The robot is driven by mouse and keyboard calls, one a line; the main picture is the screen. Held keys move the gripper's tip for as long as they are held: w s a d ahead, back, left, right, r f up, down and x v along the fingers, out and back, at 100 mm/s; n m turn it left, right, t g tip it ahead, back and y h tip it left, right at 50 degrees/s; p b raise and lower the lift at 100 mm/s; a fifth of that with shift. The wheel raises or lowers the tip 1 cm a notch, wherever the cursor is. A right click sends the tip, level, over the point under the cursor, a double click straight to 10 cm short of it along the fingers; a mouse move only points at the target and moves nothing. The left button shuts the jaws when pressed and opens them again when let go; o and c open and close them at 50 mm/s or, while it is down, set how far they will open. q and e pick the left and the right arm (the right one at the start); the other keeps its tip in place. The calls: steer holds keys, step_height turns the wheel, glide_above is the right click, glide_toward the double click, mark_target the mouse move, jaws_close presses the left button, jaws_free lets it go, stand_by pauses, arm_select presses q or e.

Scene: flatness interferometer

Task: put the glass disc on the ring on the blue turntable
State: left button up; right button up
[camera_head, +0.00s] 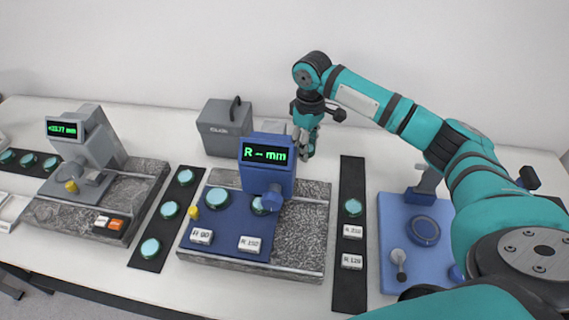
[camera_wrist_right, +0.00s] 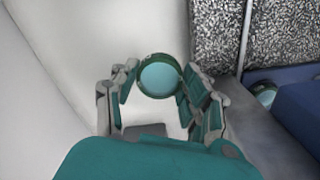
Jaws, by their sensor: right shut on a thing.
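My right gripper (camera_head: 306,143) hangs behind the blue gauge in the head view, pointing down. In the right wrist view its fingers (camera_wrist_right: 157,92) are shut on a glass disc (camera_wrist_right: 158,79), pale teal with a dark green rim. I cannot make out this disc in the head view. A round dark blue turntable with a ring on top (camera_head: 424,231) sits on the blue plate (camera_head: 396,208) at the right, well away from the gripper. I see no disc on it. My left gripper is not in view.
A blue gauge (camera_head: 266,153) stands on a granite slab (camera_head: 300,247), with another glass disc under its head. Black strips (camera_head: 349,285) carry labels or discs. A grey case (camera_head: 225,128) stands behind. A grey gauge (camera_head: 95,140) is at the left.

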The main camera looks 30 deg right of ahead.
glide_above(304, 173)
step_height(304, 173, down, 4)
steer(key=shift+f+p, duration=0.15)
steer(key=shift+p, duration=0.15)
step_height(304, 173, down, 4)
steer(key=shift+r+p, duration=0.1)
steer(key=shift+p, duration=0.2)
steer(key=shift+f, duration=0.2)
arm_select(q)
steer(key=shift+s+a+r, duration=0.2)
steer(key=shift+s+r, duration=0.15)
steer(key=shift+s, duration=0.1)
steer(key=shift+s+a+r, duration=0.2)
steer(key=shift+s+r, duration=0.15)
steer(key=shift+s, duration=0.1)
arm_select(e)
steer(key=o, duration=0.9)
steer(key=shift+f, duration=0.1)
